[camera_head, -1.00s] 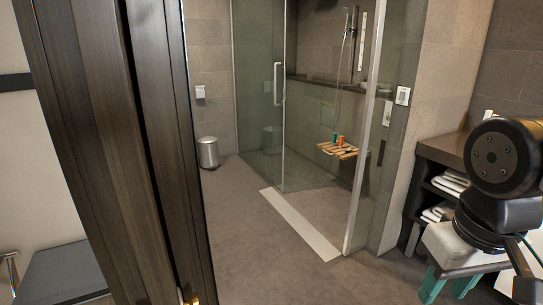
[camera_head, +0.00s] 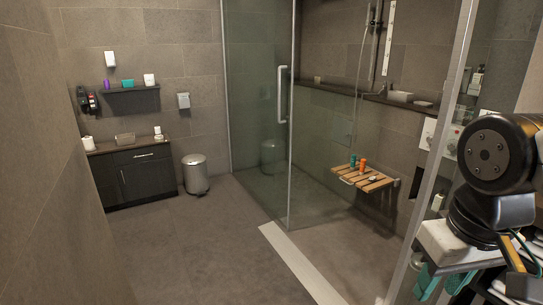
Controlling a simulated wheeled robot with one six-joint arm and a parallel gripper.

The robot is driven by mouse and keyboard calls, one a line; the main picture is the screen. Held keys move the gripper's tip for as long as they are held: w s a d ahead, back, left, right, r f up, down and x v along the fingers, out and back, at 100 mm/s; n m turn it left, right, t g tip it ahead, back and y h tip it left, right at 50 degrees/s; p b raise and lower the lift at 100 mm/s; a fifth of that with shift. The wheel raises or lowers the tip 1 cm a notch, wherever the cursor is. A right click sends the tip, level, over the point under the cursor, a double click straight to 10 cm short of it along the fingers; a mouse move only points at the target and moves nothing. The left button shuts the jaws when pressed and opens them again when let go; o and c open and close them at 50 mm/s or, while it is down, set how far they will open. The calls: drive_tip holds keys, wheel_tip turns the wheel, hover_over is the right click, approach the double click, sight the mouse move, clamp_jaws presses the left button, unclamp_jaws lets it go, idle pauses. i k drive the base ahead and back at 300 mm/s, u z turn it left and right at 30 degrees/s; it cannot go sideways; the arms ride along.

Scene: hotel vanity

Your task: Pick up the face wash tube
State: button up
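I cannot tell which thing, if any, is the face wash tube; small items are too far off to make out. A small orange container (camera_head: 362,166) and a teal container (camera_head: 353,161) stand on the slatted wooden shower seat (camera_head: 346,180). A purple item (camera_head: 107,85) and a teal item (camera_head: 127,83) are on the dark wall shelf (camera_head: 133,97) at the left. Bottles (camera_head: 476,80) stand at the upper right, near the glass edge. My arm shows at the right edge; its gripper is not in view.
A glass shower panel (camera_head: 258,110) stands mid-room, with a pale threshold strip (camera_head: 300,265) on the floor. A dark cabinet (camera_head: 140,178) and a metal bin (camera_head: 195,174) stand along the back left. A wall (camera_head: 40,150) is close on the left. The central floor (camera_head: 190,240) is clear.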

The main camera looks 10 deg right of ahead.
sight(354, 157)
drive_tip(key=i, duration=2)
drive_tip(key=u, duration=0.95)
drive_tip(key=i, duration=1.15)
drive_tip(key=z, duration=2.4)
drive_tip(key=i, duration=1.95)
drive_tip(key=u, duration=0.4)
